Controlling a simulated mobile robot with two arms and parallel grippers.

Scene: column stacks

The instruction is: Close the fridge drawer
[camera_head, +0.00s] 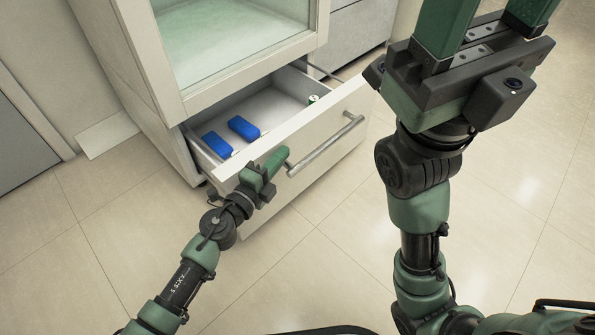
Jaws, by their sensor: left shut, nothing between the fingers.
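The fridge drawer (240,194) is pulled out from the bottom of a white cabinet with a glass front (228,45). Its front panel carries a grey bar handle (325,145). Two blue objects (243,127) and a small green and white item (313,99) lie inside. My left gripper (275,163) is shut and empty, at the left part of the drawer front near the handle's left end. I cannot tell whether it touches the panel. My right gripper (490,28) is raised at the upper right, away from the drawer, its fingers apart and cut off by the top edge.
Pale floor tiles (290,260) are clear in front of the drawer. Another cabinet with drawers (355,35) stands behind to the right. A grey panel (22,140) is at the far left. My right arm takes up the right side of the view.

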